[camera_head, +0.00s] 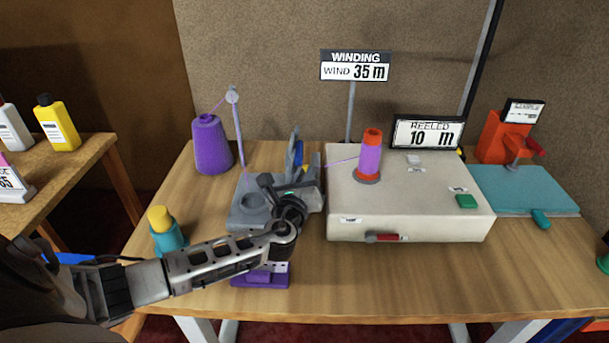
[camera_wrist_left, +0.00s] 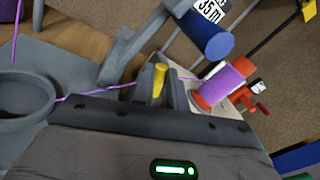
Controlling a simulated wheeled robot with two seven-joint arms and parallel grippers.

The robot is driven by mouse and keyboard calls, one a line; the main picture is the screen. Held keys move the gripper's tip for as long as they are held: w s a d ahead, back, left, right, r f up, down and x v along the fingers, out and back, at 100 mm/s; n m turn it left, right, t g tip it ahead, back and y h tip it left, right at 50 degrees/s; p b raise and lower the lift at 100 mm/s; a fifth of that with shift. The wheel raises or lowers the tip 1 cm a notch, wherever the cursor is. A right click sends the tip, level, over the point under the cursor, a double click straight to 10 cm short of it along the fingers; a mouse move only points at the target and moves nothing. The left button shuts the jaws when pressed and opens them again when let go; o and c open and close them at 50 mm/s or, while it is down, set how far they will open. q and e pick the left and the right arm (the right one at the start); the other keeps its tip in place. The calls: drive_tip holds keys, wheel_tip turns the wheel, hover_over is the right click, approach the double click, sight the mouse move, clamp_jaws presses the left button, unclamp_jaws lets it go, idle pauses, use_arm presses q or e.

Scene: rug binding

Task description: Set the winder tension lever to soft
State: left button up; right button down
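The winder is a beige box (camera_head: 440,215) carrying an orange bobbin (camera_head: 371,140) wound with purple yarn. A red-handled lever (camera_head: 386,238) lies level along its front face. Left of the box is a grey yarn device (camera_head: 245,212), with a yellow peg (camera_wrist_left: 158,82) and a blue-ended arm (camera_wrist_left: 205,36) in the left wrist view. I cannot read which lever sets tension or its setting. My left gripper (camera_head: 283,190) is over the grey device's front right, close to the yellow peg and apparently apart from it. Its finger opening cannot be made out. My right gripper is out of view.
A purple yarn cone (camera_head: 211,147) and a thin guide post (camera_head: 238,130) stand left. A teal jar with a yellow cap (camera_head: 165,230) is near my left forearm. A teal board (camera_head: 525,190) lies right of the winder.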

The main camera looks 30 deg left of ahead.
use_arm(q)
clamp_jaws()
drive_tip(key=b, duration=0.1)
drive_tip(key=f+n+b, duration=0.1)
drive_tip(key=b, duration=0.1)
drive_tip(key=shift+s+a+f+n, duration=0.1)
drive_tip(key=shift+s+a+n, duration=0.1)
drive_tip(key=shift+a+n, duration=0.1)
drive_tip(key=shift+n+b, duration=0.3)
drive_tip(key=shift+b, duration=0.15)
drive_tip(key=shift+a+r+y, duration=0.1)
drive_tip(key=shift+r+y, duration=0.1)
drive_tip(key=shift+y, duration=0.1)
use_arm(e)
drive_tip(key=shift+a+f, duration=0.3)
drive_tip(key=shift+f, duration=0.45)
use_arm(q)
drive_tip(key=o, duration=0.6)
unclamp_jaws()
drive_tip(key=shift+s, duration=0.1)
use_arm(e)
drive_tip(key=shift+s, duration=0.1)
use_arm(q)
drive_tip(key=shift+r, duration=0.1)
